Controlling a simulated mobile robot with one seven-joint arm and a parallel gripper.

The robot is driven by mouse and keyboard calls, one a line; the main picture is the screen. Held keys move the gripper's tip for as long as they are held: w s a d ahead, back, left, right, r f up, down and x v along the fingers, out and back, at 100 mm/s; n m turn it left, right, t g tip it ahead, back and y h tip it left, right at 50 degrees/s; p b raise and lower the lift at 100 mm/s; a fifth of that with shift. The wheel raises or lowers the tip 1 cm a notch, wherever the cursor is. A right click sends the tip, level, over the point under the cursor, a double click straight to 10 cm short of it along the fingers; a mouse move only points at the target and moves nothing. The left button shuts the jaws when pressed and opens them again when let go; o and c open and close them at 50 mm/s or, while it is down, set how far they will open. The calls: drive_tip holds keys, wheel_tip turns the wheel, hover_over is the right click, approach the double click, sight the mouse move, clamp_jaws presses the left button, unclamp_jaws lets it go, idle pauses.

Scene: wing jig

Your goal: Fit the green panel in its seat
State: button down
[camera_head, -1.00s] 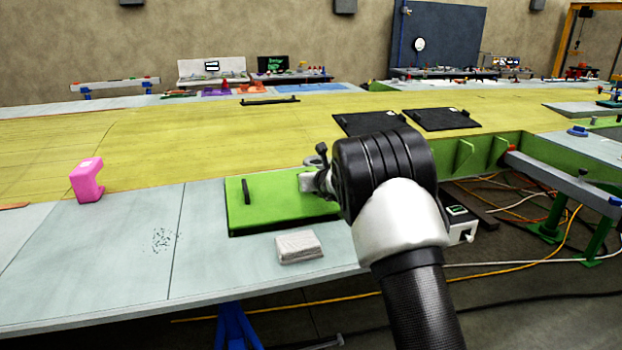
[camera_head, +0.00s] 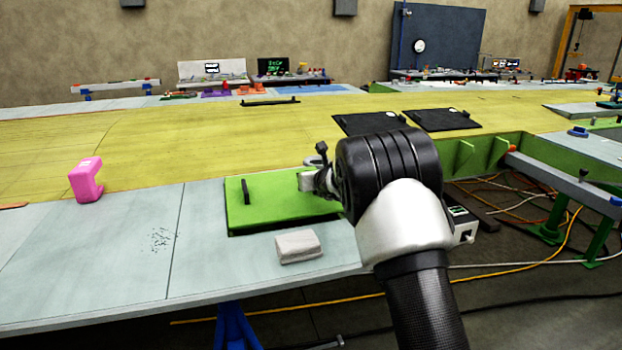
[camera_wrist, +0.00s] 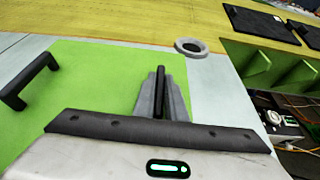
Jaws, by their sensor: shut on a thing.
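The green panel (camera_head: 272,203) lies on the grey table surface, just in front of the yellow wing skin. It has a black handle (camera_head: 245,191) at its left side, which also shows in the wrist view (camera_wrist: 29,82). My gripper (camera_head: 310,182) is over the right part of the panel. In the wrist view my gripper (camera_wrist: 160,95) is shut on a dark upright bar, which looks like the panel's second handle. My arm hides the panel's right end in the head view. I cannot tell which opening is the panel's seat.
A pink tool (camera_head: 86,180) stands to the left on the grey surface (camera_head: 110,260). A folded whitish cloth (camera_head: 298,246) lies in front of the panel. A grey ring (camera_wrist: 190,46) lies behind it. Two black panels (camera_head: 442,119) lie on the yellow skin (camera_head: 200,135). Cables cover the floor at right.

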drive_tip(key=shift+r+b, duration=0.1)
drive_tip(key=shift+b, duration=0.2)
drive_tip(key=shift+f+b, duration=1.6)
drive_tip(key=shift+b, duration=0.5)
drive_tip(key=c, duration=1.7)
unclamp_jaws()
drive_tip(key=shift+f, duration=0.2)
drive_tip(key=b+v, duration=0.2)
drive_tip(key=v, duration=1.5)
drive_tip(key=shift+s+d, duration=0.2)
drive_tip(key=shift+s, duration=0.1)
